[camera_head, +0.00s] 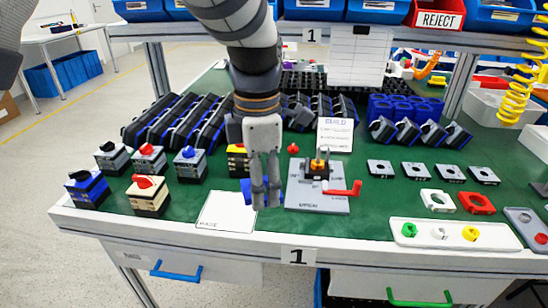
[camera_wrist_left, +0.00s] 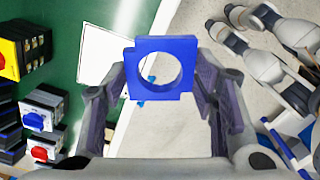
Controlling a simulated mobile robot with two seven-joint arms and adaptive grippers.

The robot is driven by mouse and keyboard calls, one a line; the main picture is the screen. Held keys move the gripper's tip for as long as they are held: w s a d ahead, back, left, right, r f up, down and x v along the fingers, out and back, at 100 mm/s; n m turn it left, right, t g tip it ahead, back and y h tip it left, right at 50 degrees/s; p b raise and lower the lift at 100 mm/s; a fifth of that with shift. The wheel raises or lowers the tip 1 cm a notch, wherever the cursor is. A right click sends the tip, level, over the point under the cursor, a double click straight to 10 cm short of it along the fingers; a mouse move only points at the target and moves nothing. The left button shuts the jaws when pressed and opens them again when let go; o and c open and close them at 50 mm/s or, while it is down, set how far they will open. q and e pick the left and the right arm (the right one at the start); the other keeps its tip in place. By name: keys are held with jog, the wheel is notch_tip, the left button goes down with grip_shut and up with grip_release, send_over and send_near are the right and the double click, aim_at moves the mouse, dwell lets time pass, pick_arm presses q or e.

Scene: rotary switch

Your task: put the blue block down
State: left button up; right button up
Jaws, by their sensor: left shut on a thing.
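My left gripper (camera_head: 266,198) reaches down from above, over the front middle of the table, just right of a white sheet. It is shut on the blue block (camera_head: 246,190), which is mostly hidden behind the fingers in the head view. In the left wrist view the blue block (camera_wrist_left: 160,43) is a square frame with a round hole, between the fingertips of the left gripper (camera_wrist_left: 165,85). The white sheet (camera_head: 226,214) lies flat on the green mat; it also shows in the left wrist view (camera_wrist_left: 105,55). My right gripper is not in view.
A grey fixture (camera_head: 318,201) with a red handle (camera_head: 345,189) stands close right of the gripper. Several rotary switches stand to the left, including a blue-topped one (camera_head: 190,165). A white tray (camera_head: 454,234) with coloured knobs lies at the right. The table's front edge is near.

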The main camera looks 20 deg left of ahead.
pick_arm(q)
jog(key=w+a+f, duration=0.3)
jog(key=a+f, duration=0.1)
jog(key=a, duration=0.1)
jog(key=b, duration=0.1)
send_over(230, 211)
jog(key=f, duration=0.4)
jog(key=shift+d+f, duration=0.25)
jog(key=shift+f, duration=0.05)
jog(key=shift+w+a+f+b, duration=0.1)
jog(key=shift+a+f+b, duration=0.05)
jog(key=shift+f, duration=0.75)
jog(key=shift+a+f+b, duration=0.15)
jog(key=shift+f, duration=0.75)
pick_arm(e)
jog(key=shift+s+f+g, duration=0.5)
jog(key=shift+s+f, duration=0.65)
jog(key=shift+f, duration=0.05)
pick_arm(q)
jog(key=shift+f, duration=0.15)
jog(key=o, duration=1.1)
